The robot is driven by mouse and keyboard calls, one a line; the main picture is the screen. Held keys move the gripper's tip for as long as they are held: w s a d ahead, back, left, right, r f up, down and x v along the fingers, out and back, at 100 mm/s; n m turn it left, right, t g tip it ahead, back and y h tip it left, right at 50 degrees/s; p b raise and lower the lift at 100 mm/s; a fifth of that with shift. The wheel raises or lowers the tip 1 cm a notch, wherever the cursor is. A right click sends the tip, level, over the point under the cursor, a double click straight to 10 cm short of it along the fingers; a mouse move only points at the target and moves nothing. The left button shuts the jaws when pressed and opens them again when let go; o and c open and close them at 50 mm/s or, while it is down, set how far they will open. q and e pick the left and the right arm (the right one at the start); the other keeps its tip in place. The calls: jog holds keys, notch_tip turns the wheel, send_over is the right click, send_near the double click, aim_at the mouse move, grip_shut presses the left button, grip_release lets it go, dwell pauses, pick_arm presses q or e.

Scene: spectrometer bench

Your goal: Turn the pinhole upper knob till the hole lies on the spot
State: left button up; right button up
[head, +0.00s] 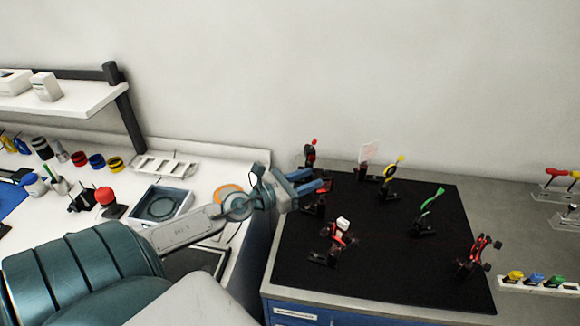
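My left gripper (318,179) reaches in from the left over the left edge of the black breadboard (350,272). Its two blue fingers appear apart, near a red part of a small dark mount (315,207) that it partly hides. I cannot tell whether they touch. Behind it stands a dark mount with a red top knob (312,145). I cannot tell which mount is the pinhole; its hole and the light spot are too small to make out. A pale screen (369,150) stands at the back with a faint reddish mark. My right gripper is not in view.
The board also carries a yellow-ringed mount (389,182), a green-ringed mount (430,206), a red mount (477,253) at right and a white-cube mount (341,228) in front. A white bench with a tray (165,207) and jars lies left. Small racks (540,286) stand right.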

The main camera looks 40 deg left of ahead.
pick_arm(q)
jog(key=shift+b+v, duration=1.8)
jog(key=shift+v, duration=0.85)
jog(key=shift+o, duration=0.4)
